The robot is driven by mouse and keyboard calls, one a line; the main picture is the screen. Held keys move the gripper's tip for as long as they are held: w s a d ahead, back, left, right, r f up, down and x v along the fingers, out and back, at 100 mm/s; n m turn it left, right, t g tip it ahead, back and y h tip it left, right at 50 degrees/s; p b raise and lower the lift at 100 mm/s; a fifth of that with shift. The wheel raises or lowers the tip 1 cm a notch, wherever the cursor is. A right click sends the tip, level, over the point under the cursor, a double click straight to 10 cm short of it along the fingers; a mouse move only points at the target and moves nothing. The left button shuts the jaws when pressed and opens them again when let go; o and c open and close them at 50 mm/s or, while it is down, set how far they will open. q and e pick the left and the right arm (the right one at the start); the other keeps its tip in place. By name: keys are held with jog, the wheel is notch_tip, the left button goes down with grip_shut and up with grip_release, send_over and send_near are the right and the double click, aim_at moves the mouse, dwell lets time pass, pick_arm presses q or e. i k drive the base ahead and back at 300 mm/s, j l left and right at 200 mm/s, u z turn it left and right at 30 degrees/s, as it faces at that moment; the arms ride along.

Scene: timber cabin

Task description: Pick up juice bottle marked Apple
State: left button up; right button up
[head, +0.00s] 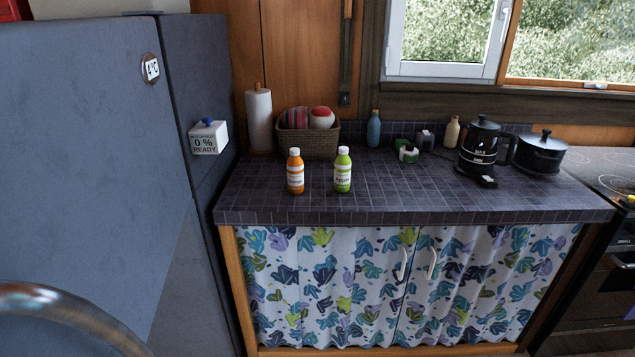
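A green juice bottle (342,170) with a white cap stands upright on the dark tiled counter (400,200). Its label looks like it reads Apple, in small print. An orange juice bottle (295,172) with a white cap stands upright just left of it, a small gap apart, with a label that looks like Orange. Both are near the front left part of the counter. Neither of my grippers shows in the head view.
A basket (310,142) and paper towel roll (260,120) stand behind the bottles. A blue bottle (374,130), black kettle (480,145) and black pot (540,153) stand further right. The fridge (90,150) fills the left. The counter front right of the green bottle is clear.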

aim_at(343, 163)
jog(key=i+l, duration=0.15)
jog(key=l, duration=0.2)
jog(key=i+l, duration=0.1)
jog(key=l, duration=0.3)
jog(key=i+l, duration=0.15)
jog(key=l, duration=0.2)
jog(key=i+l, duration=0.15)
jog(key=l, duration=0.2)
jog(key=i+l, duration=0.1)
jog(key=l, duration=0.3)
jog(key=u, duration=1.7)
jog(key=l, duration=0.1)
